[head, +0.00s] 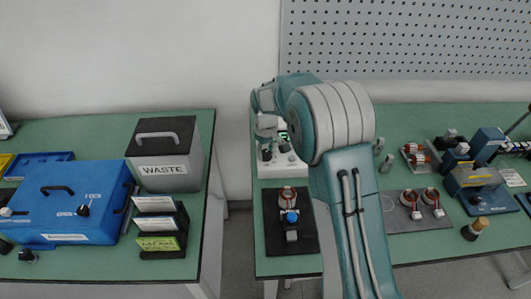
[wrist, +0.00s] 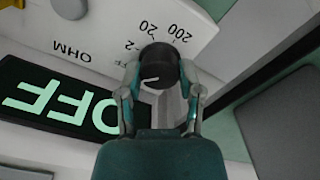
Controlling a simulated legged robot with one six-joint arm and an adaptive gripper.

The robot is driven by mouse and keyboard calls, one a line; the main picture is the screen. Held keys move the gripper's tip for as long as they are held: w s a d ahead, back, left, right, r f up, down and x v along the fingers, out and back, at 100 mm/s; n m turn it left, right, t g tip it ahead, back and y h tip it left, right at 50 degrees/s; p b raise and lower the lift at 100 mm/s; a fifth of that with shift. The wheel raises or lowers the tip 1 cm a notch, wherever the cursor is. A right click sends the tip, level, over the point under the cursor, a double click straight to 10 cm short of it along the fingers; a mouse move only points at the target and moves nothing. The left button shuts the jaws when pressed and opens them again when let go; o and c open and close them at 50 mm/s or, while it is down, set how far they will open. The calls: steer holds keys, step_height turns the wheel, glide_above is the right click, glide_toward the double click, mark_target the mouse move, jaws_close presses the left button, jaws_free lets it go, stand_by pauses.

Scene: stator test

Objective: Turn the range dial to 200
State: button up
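The range dial (wrist: 162,62) is a round black knob on a pale instrument panel in the wrist view. Its white pointer line points left in the picture, away from the printed 20 and 200 and below the 2. A dark display (wrist: 55,98) beside it shows OFF in pale green letters. My gripper (wrist: 160,72) has one finger on each side of the dial, very close to it; I cannot tell whether both fingers press on it. In the head view my gripper (head: 266,140) is at the white meter (head: 273,170), partly hidden by my arm.
A black mat (head: 270,240) with a small motor part (head: 290,217) lies in front of the meter. The grey WASTE bin (head: 170,150) and blue box (head: 75,200) stand on the left table. Stator parts (head: 420,200) lie to the right.

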mark_target(265, 152)
steer(key=m, duration=0.4)
steer(key=shift+f, duration=0.1)
steer(key=m, duration=0.9)
steer(key=shift+m, duration=0.3)
steer(key=o, duration=0.8)
steer(key=shift+o, duration=0.2)
steer(key=shift+a, duration=0.1)
steer(key=shift+r, duration=3.1)
